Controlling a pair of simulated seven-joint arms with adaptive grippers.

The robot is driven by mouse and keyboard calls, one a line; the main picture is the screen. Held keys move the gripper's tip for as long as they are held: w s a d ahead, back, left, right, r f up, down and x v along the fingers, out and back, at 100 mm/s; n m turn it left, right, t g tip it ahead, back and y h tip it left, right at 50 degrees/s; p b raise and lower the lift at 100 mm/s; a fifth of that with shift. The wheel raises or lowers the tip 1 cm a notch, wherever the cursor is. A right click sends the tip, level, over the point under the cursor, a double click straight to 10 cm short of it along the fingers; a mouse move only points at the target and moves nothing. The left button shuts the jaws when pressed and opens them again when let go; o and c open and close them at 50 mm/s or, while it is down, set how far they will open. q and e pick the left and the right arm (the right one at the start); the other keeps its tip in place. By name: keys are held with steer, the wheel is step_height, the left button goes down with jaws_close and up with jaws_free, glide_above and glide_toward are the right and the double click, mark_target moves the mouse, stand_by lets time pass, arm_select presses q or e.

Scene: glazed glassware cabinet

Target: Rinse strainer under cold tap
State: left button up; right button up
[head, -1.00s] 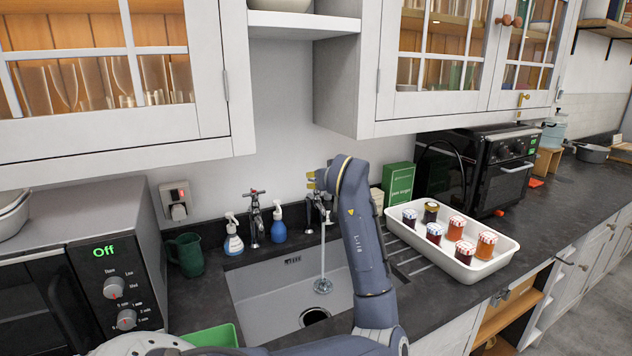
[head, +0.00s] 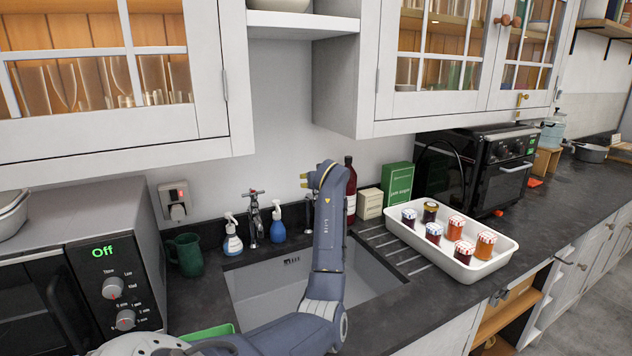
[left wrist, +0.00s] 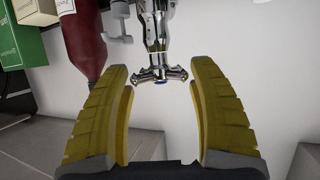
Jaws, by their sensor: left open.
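My left gripper (head: 307,180) is raised above the back of the sink (head: 265,290), yellow fingers open and empty. In the left wrist view its fingertips (left wrist: 160,84) lie on either side of the cross handle (left wrist: 161,75) of a chrome tap (left wrist: 157,25) with a blue mark; I cannot tell whether they touch it. In the head view my arm hides most of this tap, the drain and the spot where the strainer lay, so I cannot tell whether water runs. A second tap (head: 254,218) with a red mark stands to the left. My right gripper is not in view.
A blue spray bottle (head: 277,222), a white-and-blue one (head: 232,238) and a green mug (head: 186,254) stand left of the right tap. A red bottle (head: 350,190), a cream box (head: 369,203) and a white tray (head: 478,270) of jars are to the right. Cabinets hang above.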

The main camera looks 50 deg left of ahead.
arm_select(q)
steer(key=shift+w+a+f, duration=0.15)
steer(key=shift+w+a, duration=0.05)
steer(key=shift+a, duration=0.15)
steer(key=shift+f, duration=0.1)
jaws_close()
stand_by(0.3)
